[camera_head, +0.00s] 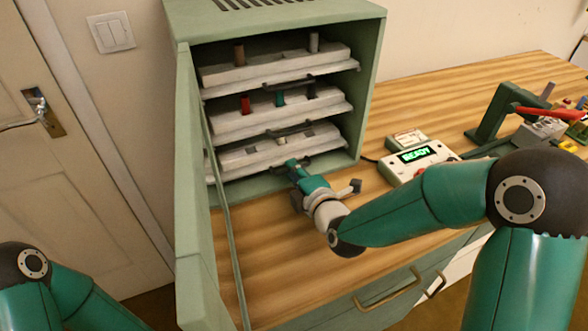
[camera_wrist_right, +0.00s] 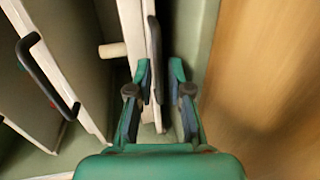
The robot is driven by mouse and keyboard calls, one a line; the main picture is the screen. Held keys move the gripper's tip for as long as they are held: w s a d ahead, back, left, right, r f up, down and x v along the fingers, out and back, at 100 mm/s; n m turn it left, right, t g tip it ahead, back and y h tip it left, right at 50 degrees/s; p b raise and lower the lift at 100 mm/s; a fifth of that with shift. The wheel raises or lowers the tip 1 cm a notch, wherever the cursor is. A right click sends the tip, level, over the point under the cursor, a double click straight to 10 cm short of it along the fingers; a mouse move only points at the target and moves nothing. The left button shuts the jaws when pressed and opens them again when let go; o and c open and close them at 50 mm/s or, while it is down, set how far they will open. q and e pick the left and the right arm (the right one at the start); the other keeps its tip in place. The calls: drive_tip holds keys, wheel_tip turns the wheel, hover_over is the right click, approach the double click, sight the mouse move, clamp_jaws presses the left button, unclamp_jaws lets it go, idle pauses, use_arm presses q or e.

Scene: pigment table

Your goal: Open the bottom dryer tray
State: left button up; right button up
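The bottom dryer tray (camera_head: 235,163) is a pale slab on the lowest level of the green dryer (camera_head: 368,75), with a dark bar handle (camera_wrist_right: 154,60) on its front edge. It looks about as far in as the trays above it. My right gripper (camera_head: 298,165) is at this handle. In the right wrist view, the fingers of my right gripper (camera_wrist_right: 160,82) are apart, with the handle between them and a gap visible on the right side. Contact on the left side is unclear. My left gripper is out of view; only part of my left arm shows.
The dryer door (camera_head: 188,180) stands open at the left. The middle tray (camera_head: 225,122) and top tray (camera_head: 220,75) hold coloured pegs above. A box with a lit display (camera_head: 415,155) sits right of the dryer. The wooden table (camera_head: 275,270) is clear in front.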

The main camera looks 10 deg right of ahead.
clamp_jaws()
drive_tip(key=shift+a+f, duration=0.1)
idle(0.3)
